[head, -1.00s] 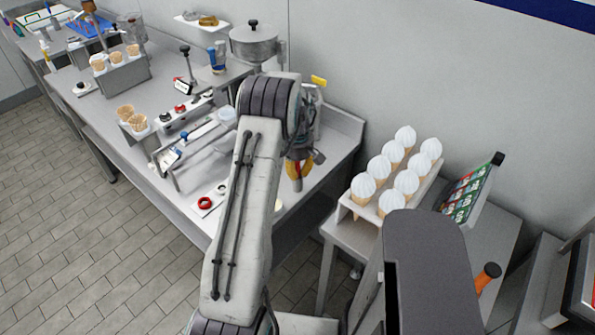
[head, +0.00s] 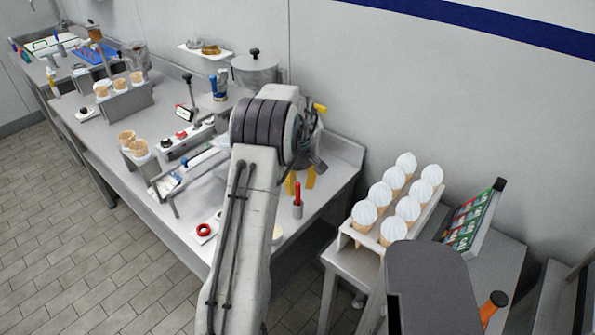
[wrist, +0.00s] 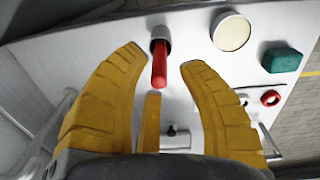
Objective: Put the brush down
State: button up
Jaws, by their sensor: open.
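The brush (head: 298,190) shows as a red handle standing upright in a small grey cup (head: 297,211) near the right end of the steel counter (head: 325,185). Its lower end is hidden in the cup. In the wrist view the red handle (wrist: 159,72) points toward the camera, and the cup (wrist: 161,37) lies beyond the fingertips. My gripper (head: 301,180) has yellow fingers and is just behind the handle in the head view. In the wrist view my gripper (wrist: 164,57) is open, with a finger on each side of the handle and a gap to each.
A rack (head: 428,215) of several white-topped cones stands on the side table at right. A red ring (head: 204,230) lies near the counter's front edge. The wrist view shows a round pale dish (wrist: 231,32) and a green block (wrist: 282,57) near the cup.

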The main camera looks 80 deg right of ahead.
jog(key=shift+a+r+b, duration=0.1)
jog(key=shift+r+b, duration=1.6)
jog(key=shift+r, duration=1.3)
jog(key=shift+w+r, duration=0.2)
jog(key=shift+w, duration=0.1)
jog(key=w+a+r+n+t+h, duration=0.1)
jog(key=w+a+r, duration=0.3)
jog(key=w+a, duration=0.7)
jog(key=w+a+r+n, duration=0.1)
jog(key=w+a+r, duration=0.3)
jog(key=w+a, duration=0.8)
jog(key=w+a+n+t, duration=0.1)
jog(key=w+a, duration=0.3)
jog(key=a, duration=0.8)
jog(key=s+a+f+n+t, duration=0.1)
jog(key=s+a, duration=0.2)
jog(key=a, duration=0.5)
jog(key=s+a+f+n+t+y, duration=0.1)
jog(key=s+a+f, duration=0.1)
jog(key=s+a, duration=0.2)
jog(key=a, duration=0.3)
jog(key=shift+s+a+f, duration=0.15)
jog(key=shift+s+a, duration=0.1)
jog(key=shift+a, duration=0.15)
